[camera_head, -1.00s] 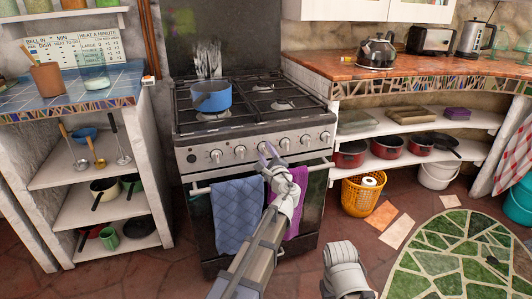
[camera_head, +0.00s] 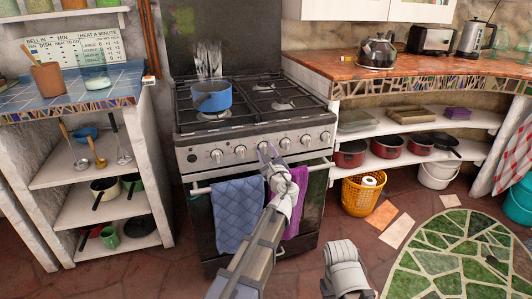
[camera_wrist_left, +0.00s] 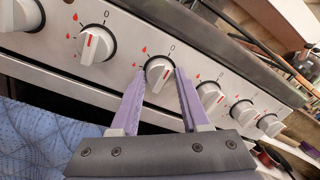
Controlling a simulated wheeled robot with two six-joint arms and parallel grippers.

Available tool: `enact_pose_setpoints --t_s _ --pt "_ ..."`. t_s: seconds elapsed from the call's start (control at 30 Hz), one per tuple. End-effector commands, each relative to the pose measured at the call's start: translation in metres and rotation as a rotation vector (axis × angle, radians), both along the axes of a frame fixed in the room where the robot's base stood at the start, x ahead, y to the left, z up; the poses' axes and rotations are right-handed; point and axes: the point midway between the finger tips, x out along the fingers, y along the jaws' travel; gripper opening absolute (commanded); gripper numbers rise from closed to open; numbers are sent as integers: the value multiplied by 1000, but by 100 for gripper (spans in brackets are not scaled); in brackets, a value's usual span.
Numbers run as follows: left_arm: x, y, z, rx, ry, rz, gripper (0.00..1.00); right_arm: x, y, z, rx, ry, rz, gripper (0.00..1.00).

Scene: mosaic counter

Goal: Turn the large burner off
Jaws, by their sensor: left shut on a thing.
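The stove (camera_head: 250,145) has a row of white knobs along its front panel. My left gripper (camera_head: 267,152) is at the middle of this row, above the purple towel. In the left wrist view its two purple fingers (camera_wrist_left: 160,82) are shut on a white knob (camera_wrist_left: 159,73), one on each side. The burners (camera_head: 283,104) are on the stove top, and I see no clear flame. Which burner this knob belongs to does not show.
A blue pot (camera_head: 211,97) stands on a left burner. A blue quilted cloth (camera_head: 238,215) and a purple towel (camera_head: 295,200) hang from the oven handle. Other knobs (camera_wrist_left: 97,44) (camera_wrist_left: 210,96) sit close on both sides of the fingers. A green mosaic rug (camera_head: 455,260) lies at right.

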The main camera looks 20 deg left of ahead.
Motion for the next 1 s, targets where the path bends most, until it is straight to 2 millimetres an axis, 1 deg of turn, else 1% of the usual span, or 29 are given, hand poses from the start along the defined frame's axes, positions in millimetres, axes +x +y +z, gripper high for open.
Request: enact_pose_setpoints --t_s 0.23,0.27,0.5,0.83,1.0 --pt "0 0 0 1 1 -1 0 0 0 0 0 0 0 50" --pt "0 -1 0 1 1 -1 49 0 0 0 0 0 0 50" --pt "0 0 0 0 0 0 76 0 0 0 0 0 0 50" --pt "-3 -2 0 0 0 -1 76 0 0 0 0 0 0 50" --pt "-16 -9 -1 0 0 -2 76 0 0 -1 0 0 0 50"
